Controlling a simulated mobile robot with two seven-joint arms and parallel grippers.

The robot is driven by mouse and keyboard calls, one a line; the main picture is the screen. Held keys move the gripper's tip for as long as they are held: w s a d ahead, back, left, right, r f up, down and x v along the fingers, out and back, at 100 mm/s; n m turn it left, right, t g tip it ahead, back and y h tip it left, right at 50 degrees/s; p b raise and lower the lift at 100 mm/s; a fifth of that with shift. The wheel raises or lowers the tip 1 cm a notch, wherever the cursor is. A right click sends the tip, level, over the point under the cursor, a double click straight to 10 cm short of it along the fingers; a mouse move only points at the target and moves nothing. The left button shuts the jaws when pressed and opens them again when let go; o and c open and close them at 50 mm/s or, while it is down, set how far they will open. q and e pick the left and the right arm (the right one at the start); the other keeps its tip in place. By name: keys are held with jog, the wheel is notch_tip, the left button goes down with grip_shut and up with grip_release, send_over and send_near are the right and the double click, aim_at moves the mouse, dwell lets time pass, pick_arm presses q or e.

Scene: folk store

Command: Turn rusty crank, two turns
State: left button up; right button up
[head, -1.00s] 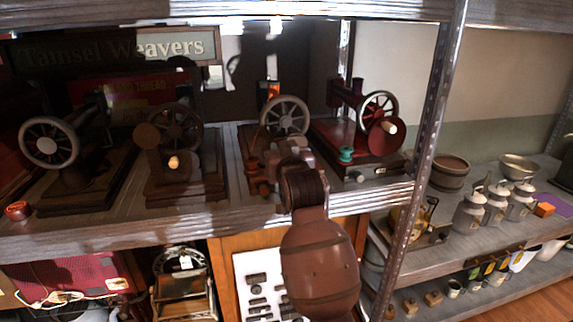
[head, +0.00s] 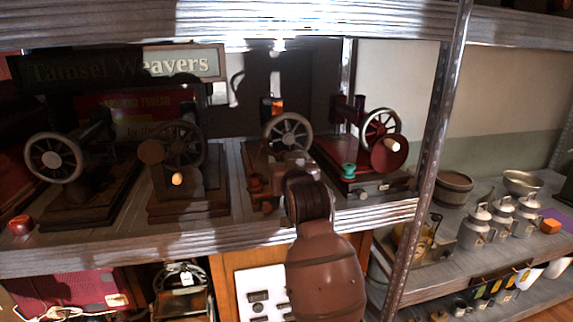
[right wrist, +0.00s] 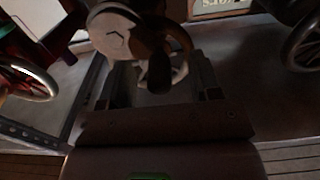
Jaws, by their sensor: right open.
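Several old hand-crank sewing machines stand in a row on the shelf. The third from the left, with a grey handwheel (head: 287,132), has my right gripper (head: 298,168) in front of it. In the right wrist view, its crank shows as a dull grey-brown disc (right wrist: 110,40) with a dark handle (right wrist: 160,75) pointing toward the camera. My right gripper is open there, its fingers on both sides of the handle and apart from it. Whether the fingers reach fully around the handle is unclear. In the head view this crank is largely hidden by my gripper. My left gripper is not in view.
A dark machine with a brown disc (head: 151,152) stands left of it, and a red machine (head: 380,143) stands close on the right. A metal shelf post (head: 428,165) rises further right. The upper shelf (head: 250,22) hangs above; a lower shelf lies beneath.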

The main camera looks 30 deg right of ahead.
jog(key=v, duration=0.9)
dwell(0.8)
dwell(0.5)
